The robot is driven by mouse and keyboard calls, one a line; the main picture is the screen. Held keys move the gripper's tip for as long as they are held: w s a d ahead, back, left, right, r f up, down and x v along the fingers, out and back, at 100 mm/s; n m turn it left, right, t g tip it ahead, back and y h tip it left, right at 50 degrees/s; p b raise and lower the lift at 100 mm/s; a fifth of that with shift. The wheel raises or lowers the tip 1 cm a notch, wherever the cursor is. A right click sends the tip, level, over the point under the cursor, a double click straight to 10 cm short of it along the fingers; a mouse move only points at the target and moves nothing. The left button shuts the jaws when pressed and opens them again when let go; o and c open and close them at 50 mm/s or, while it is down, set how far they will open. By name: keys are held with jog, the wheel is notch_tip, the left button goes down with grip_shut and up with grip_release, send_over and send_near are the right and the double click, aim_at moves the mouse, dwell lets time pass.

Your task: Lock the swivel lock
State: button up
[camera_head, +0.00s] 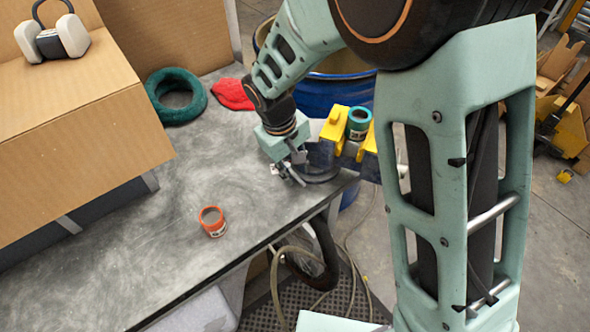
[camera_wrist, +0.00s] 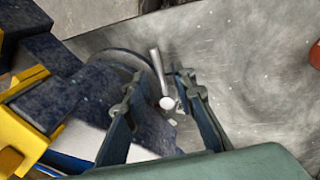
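A vise with a dark blue body and yellow jaw covers (camera_head: 329,131) is mounted at the bench corner; its yellow part shows at the left of the wrist view (camera_wrist: 22,103). A small metal lever with a round pale end (camera_wrist: 167,103), apparently the swivel lock, sticks out near the vise's round base (camera_wrist: 125,58). My gripper (camera_head: 289,172) is beside the vise, low over the bench. In the wrist view its fingers (camera_wrist: 153,88) are spread, one on each side of the lever, with gaps visible. I cannot tell whether either finger touches it.
The grey workbench (camera_head: 150,240) carries an orange-rimmed can (camera_head: 212,221), a green ring (camera_head: 176,112), a red cloth (camera_head: 233,94) and a large cardboard box (camera_head: 75,140). A teal can (camera_head: 358,122) is on the vise. A blue drum (camera_head: 330,92) stands behind. The bench middle is clear.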

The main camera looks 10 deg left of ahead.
notch_tip(320, 180, up, 12)
jog(key=s+a, duration=0.1)
jog(key=shift+s+a+f, duration=0.25)
jog(key=shift+s, duration=0.15)
